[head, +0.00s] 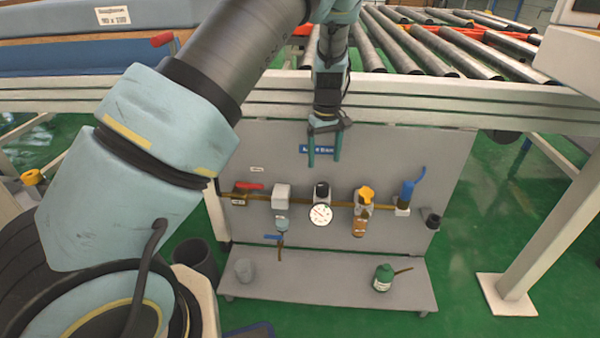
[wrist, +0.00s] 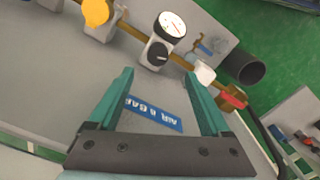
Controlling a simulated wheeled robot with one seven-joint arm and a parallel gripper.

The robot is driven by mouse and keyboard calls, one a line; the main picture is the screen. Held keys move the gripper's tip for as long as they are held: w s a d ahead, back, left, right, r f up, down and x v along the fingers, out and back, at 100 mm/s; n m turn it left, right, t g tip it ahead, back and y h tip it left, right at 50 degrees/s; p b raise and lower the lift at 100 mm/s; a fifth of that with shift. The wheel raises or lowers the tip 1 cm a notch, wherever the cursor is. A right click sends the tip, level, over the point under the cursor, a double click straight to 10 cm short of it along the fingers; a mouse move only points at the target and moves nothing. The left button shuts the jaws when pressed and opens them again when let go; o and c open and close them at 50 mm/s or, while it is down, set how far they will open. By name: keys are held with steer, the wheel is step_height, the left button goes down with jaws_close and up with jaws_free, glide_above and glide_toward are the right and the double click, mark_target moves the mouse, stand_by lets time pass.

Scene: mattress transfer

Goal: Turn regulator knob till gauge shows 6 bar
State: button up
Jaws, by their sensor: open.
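The regulator has a black knob (head: 321,188) with a round white gauge (head: 320,214) just below it, on the brass pipe across the grey panel. In the wrist view the black knob (wrist: 158,53) lies just beyond the fingertips, and the gauge (wrist: 172,24) is behind it. The gauge has a red needle, but its reading is too small to tell. My gripper (head: 324,162) is above the knob, in front of the panel's upper part. Its green fingers (wrist: 158,73) are open and apart, with nothing between them. The knob appears clear of both fingers.
A blue label (head: 318,150) is behind my gripper. A conveyor frame (head: 420,97) runs above.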

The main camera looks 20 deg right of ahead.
mark_target(323, 185)
steer(key=shift+w+d+f, duration=0.2)
steer(key=shift+w+f, duration=0.1)
steer(key=shift+f, duration=0.4)
step_height(323, 185, down, 10)
steer(key=shift+s+r+b, duration=0.1)
steer(key=shift+r+b, duration=0.1)
steer(key=shift+b, duration=0.7)
steer(key=shift+c, duration=0.2)
jaws_close()
